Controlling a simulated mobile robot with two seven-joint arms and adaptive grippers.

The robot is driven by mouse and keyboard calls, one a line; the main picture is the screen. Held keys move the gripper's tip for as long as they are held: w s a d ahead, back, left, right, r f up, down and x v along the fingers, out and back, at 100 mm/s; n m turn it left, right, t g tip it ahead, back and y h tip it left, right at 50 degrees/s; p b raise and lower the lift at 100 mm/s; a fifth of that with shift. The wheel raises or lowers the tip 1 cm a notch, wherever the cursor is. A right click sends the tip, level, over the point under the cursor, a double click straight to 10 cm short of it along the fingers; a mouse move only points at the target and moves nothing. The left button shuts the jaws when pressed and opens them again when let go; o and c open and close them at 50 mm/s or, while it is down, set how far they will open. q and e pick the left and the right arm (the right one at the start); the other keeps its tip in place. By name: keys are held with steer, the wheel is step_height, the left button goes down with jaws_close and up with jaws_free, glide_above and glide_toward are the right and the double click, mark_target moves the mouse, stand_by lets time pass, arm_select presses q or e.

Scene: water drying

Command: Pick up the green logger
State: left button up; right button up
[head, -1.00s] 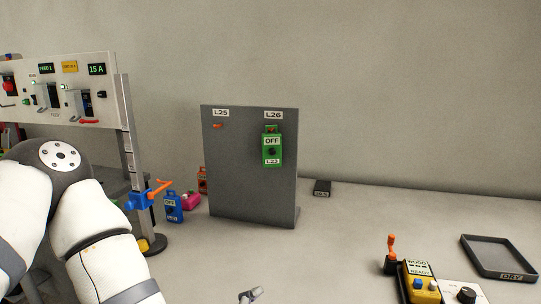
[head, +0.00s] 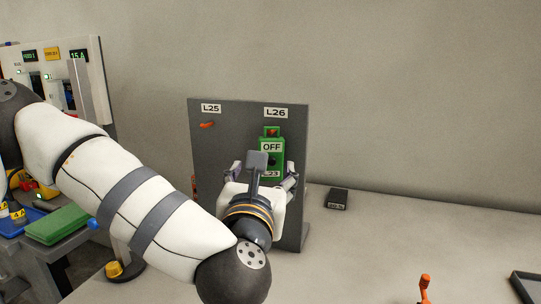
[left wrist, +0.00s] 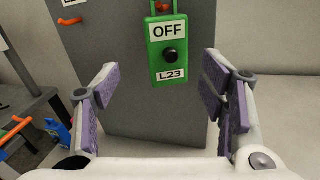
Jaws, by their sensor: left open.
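The green logger (head: 271,146) hangs on the right peg of the grey upright board, under the label L26. It has a white OFF plate, a black knob and a tag reading L23. It also shows in the left wrist view (left wrist: 167,70), near the top middle. My left gripper (head: 263,172) is open in front of the board, just below and before the logger, hiding its lower part in the head view. In the left wrist view its fingers (left wrist: 160,95) stand wide apart on either side, with nothing between the pads. My right gripper is not seen.
The grey board (head: 225,150) has an empty orange peg (head: 207,125) under L25. A small black block (head: 337,198) lies on the bench to its right. An orange handle (head: 425,288) and a dark tray (head: 527,286) are at the lower right. The bench between is clear.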

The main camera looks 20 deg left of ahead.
mark_target(268, 180)
arm_select(q)
steer(key=x, duration=0.7)
steer(key=shift+w+d+r, duration=0.15)
steer(key=shift+w, duration=0.15)
steer(key=c, duration=1.2)
